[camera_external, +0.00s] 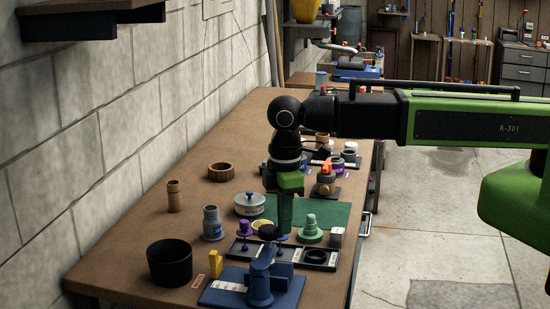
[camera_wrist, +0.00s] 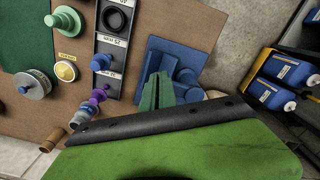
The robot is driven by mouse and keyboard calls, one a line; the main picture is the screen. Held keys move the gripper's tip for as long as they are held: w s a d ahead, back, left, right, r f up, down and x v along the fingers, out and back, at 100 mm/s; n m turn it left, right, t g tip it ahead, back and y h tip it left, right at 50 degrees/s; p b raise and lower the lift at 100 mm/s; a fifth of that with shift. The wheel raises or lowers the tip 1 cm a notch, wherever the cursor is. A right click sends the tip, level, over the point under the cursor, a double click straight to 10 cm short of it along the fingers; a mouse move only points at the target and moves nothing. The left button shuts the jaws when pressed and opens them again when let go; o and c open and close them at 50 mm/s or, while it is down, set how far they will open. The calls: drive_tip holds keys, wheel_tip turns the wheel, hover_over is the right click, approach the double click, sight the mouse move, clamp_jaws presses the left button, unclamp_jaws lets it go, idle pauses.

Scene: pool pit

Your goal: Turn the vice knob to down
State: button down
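The blue vice (camera_external: 261,284) stands on its blue base plate at the near end of the bench; it also shows in the wrist view (camera_wrist: 186,62), just beyond my fingers. A dark rounded knob-like part (camera_external: 267,230) shows above the vice in the external view; I cannot tell which way it is set. My gripper (camera_external: 284,230) points down with green fingers behind that part, and I cannot tell whether they touch it. In the wrist view my fingertips (camera_wrist: 158,90) look close together over the vice's edge. Whether anything is between them is hidden.
A black tray (camera_external: 318,270) lies just behind the vice. The stone wall bounds the bench's left side.

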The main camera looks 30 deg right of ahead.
drive_tip(key=shift+s+a, duration=0.1)
drive_tip(key=shift+a, duration=0.05)
idle(0.3)
wheel_tip(320, 180, up, 6)
drive_tip(key=p, duration=0.6)
drive_tip(key=shift+s+d, duration=0.2)
drive_tip(key=shift+d, duration=0.15)
wheel_tip(320, 180, down, 6)
drive_tip(key=w+b, duration=0.2)
drive_tip(key=b, duration=0.4)
drive_tip(key=shift+w+d+f, duration=0.15)
drive_tip(key=shift+w, duration=0.2)
